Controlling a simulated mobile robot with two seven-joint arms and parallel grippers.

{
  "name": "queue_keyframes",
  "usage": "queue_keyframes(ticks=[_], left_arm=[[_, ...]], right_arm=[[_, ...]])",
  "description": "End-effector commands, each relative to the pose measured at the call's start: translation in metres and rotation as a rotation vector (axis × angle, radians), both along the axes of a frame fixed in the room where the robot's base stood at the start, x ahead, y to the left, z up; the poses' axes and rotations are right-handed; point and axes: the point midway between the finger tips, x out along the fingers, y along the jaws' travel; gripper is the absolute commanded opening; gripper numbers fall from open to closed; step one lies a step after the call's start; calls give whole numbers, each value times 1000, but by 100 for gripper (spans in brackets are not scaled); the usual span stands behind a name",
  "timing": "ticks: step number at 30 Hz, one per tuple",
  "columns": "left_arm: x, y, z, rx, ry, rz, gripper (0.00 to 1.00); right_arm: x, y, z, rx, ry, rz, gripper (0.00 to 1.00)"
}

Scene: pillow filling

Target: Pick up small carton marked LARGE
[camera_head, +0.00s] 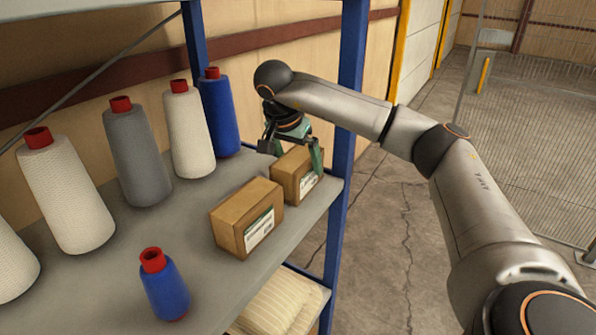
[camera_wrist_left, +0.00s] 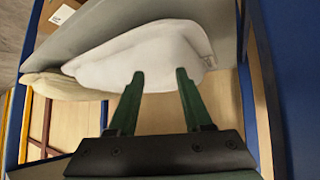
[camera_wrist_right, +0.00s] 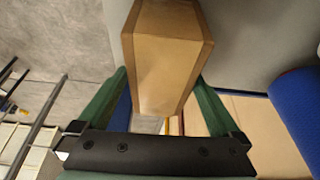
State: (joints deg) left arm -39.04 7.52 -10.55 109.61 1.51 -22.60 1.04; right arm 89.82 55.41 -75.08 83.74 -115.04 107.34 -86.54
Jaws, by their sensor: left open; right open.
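Two small brown cartons stand on the grey shelf. In the head view, the far carton (camera_head: 292,176) is near the shelf's right end and the near carton (camera_head: 247,217) is closer to me. Each has a white label whose words I cannot read. My right gripper (camera_head: 293,157) is open around the far carton, one finger on each side. In the right wrist view, this carton (camera_wrist_right: 165,58) lies between the open fingers; contact is not clear. My left gripper (camera_wrist_left: 160,74) is open and empty in the left wrist view and outside the head view.
Several white and grey yarn cones, a tall blue cone (camera_head: 219,115) and a small blue cone (camera_head: 164,287) stand on the shelf (camera_head: 205,200). A blue post (camera_head: 345,160) rises beside the right arm. A white pillow-like item (camera_wrist_left: 140,55) shows behind the left fingers.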

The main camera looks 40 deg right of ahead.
Motion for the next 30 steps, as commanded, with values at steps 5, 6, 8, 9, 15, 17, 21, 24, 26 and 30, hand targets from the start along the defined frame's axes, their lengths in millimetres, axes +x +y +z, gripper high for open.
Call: queue_keyframes(ticks=[5, 6, 8, 9, 15, 17, 21, 24, 26, 30], left_arm=[[0, 0, 0, 0, -1, 0, 50], [0, 0, 0, 0, -1, 0, 50], [0, 0, 0, 0, -1, 0, 50], [0, 0, 1, 0, -1, 0, 50], [1, 0, 3, 0, -2, 0, 50], [1, 0, 4, 0, -3, -1, 50], [1, 0, 6, 0, -4, 0, 50], [2, 0, 6, 0, -4, 0, 50], [2, 0, 6, 0, -4, 0, 50], [2, 0, 6, 0, -4, 0, 50]], right_arm=[[0, -1, -1, 0, 0, 0, 100], [0, -1, -1, 0, 0, 0, 100], [0, -1, -1, 0, 0, 0, 100], [0, 0, -1, 0, 0, 0, 100], [0, 0, -2, 0, 1, 0, 100], [0, 0, -3, 0, 1, 0, 100], [0, 0, -5, 0, 0, 0, 100], [0, 0, -6, 0, 0, 0, 100], [0, 0, -6, 0, 0, 0, 100], [0, 0, -6, 0, 0, 0, 99]])
